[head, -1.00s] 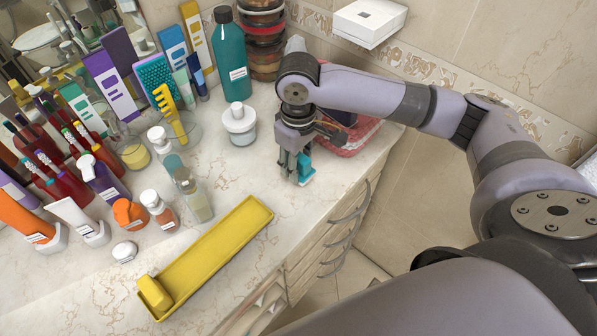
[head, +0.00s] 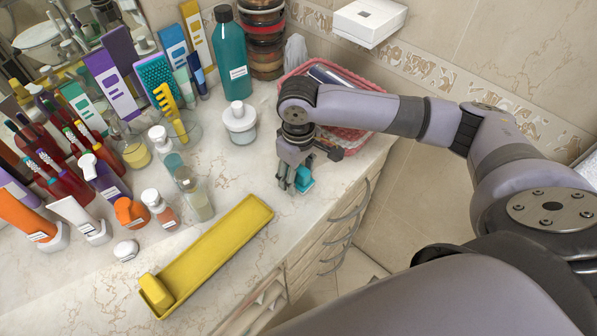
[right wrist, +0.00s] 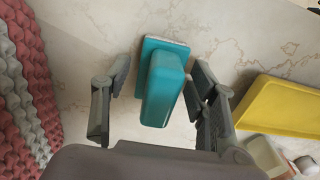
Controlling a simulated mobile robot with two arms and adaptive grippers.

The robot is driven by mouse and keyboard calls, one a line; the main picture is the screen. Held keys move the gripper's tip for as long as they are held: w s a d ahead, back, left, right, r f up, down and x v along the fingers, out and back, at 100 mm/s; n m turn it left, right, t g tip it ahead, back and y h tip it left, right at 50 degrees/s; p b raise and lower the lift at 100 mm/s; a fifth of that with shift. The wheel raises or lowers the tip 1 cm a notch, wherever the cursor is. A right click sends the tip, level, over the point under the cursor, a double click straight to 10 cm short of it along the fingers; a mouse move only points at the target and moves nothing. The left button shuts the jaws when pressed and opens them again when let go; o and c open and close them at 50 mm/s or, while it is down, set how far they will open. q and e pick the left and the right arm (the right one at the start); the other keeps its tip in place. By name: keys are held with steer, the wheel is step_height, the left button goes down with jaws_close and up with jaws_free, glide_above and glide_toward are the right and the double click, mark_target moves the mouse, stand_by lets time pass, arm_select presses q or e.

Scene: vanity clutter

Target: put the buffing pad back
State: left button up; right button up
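The buffing pad appears to be the teal block with a raised grip (head: 305,181), on the marble counter near its front edge. In the right wrist view the teal pad (right wrist: 163,88) lies between the two fingers. My right gripper (head: 293,184) is over it, fingers pointing down. In the right wrist view my right gripper (right wrist: 157,88) is open, with a clear gap on the left finger's side and the right finger close to the pad; contact there cannot be told. A long yellow tray (head: 215,247) lies left of the pad, with a yellow block (head: 155,291) at its near end. My left gripper is not in view.
A pink woven basket (head: 349,144) stands behind the right gripper, close to its arm. A white jar (head: 240,124), a teal bottle (head: 231,62) and several small bottles crowd the left and back.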

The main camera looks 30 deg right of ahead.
steer(key=shift+r, duration=0.1)
step_height(320, 180, up, 12)
steer(key=shift+r+b, duration=0.1)
steer(key=shift+b, duration=0.75)
